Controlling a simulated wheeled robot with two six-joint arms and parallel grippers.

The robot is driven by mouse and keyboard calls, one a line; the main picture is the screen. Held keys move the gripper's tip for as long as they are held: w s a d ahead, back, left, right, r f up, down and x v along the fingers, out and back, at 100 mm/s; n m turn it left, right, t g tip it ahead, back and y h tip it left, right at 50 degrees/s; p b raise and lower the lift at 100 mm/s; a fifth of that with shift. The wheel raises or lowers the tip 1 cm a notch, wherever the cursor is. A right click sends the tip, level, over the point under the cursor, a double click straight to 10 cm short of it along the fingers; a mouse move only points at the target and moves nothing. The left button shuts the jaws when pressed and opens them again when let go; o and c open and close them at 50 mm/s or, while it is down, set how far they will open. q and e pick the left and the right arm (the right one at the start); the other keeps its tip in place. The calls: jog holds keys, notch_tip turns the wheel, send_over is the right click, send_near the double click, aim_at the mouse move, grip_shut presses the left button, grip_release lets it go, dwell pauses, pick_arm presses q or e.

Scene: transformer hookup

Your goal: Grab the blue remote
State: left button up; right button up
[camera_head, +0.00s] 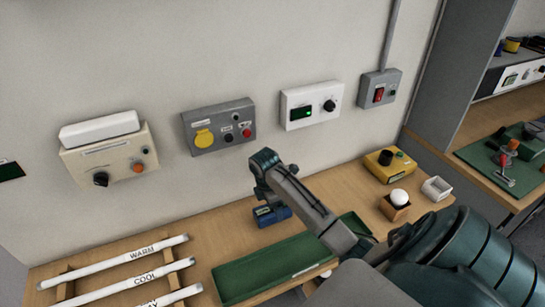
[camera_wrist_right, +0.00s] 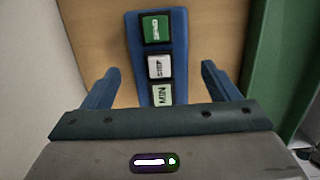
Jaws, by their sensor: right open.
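The blue remote (camera_head: 271,215) lies on the wooden bench near the wall, partly hidden by my right arm in the head view. In the right wrist view the blue remote (camera_wrist_right: 157,50) shows from above, with a green button, a white STOP-like button and a pale MIN button in a row. My right gripper (camera_wrist_right: 156,82) is open, with one finger on each side of the remote's lower end. I cannot tell how high the fingertips are above the bench. In the head view my right gripper (camera_head: 264,197) points down over the remote. My left gripper is not in view.
A green tray (camera_head: 235,285) lies close to the remote; its edge (camera_wrist_right: 268,75) is right of the fingers in the wrist view. White labelled tubes (camera_head: 130,258) rest on a wooden rack at left. A yellow box (camera_head: 384,168) stands right. Control boxes line the wall.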

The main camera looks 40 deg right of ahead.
notch_tip(320, 180, down, 2)
jog(key=shift+s+d, duration=0.1)
jog(key=shift+f, duration=0.3)
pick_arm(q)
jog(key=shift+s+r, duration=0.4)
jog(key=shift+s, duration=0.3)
pick_arm(e)
jog(key=c, duration=1.2)
jog(key=shift+o, duration=0.2)
jog(key=shift+r, duration=0.1)
